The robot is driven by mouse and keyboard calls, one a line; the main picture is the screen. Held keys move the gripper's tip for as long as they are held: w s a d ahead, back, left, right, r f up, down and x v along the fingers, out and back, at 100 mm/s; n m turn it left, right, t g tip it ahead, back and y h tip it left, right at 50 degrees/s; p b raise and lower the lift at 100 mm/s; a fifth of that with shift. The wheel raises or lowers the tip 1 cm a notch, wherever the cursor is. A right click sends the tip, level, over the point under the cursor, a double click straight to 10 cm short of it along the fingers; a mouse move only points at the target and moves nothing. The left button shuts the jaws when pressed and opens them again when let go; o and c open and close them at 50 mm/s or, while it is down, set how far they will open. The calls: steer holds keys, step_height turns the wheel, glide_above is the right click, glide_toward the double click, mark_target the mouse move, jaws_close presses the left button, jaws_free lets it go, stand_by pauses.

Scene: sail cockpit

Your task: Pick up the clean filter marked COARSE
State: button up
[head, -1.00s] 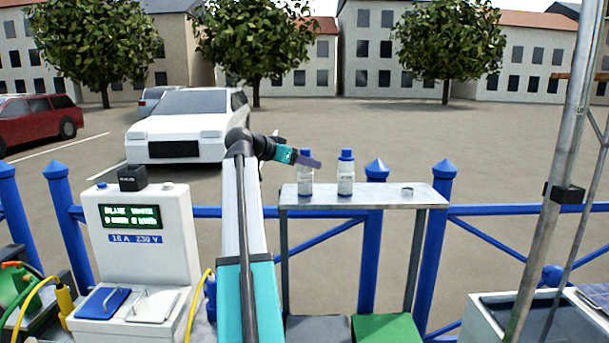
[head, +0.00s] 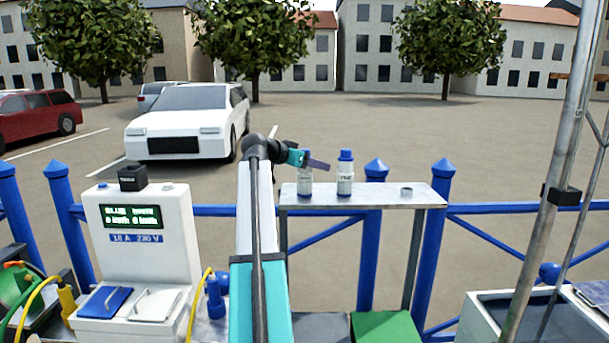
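I cannot make out a filter with a readable COARSE mark. Two white bottles with blue caps stand upright on a metal shelf (head: 375,199), a left bottle (head: 305,185) and a right bottle (head: 345,178). Their labels are too small to read. A small grey ring-shaped thing (head: 406,191) lies at the shelf's right end; I cannot tell what it is. My gripper (head: 322,165), with purple fingers, is level with the bottle caps and overlaps the left bottle in the picture. Contact, and whether the fingers are open, cannot be told.
A white power post (head: 147,215) with a screen stands left of my arm. A blue plug (head: 215,297) and yellow cable are beside it. A green box (head: 388,327) is below the shelf. A blue railing (head: 500,209) and metal mast (head: 555,180) are at right.

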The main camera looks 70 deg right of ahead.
steer(key=shift+c, duration=0.3)
steer(key=c, duration=1.1)
steer(key=shift+r, duration=0.1)
steer(key=shift+c, duration=0.2)
steer(key=a+r+b, duration=0.2)
steer(key=a, duration=0.6)
steer(key=s+a+r+b, duration=0.1)
steer(key=a+r+b, duration=0.1)
steer(key=a, duration=0.6)
steer(key=shift+s+r, duration=0.25)
steer(key=shift+r, duration=0.15)
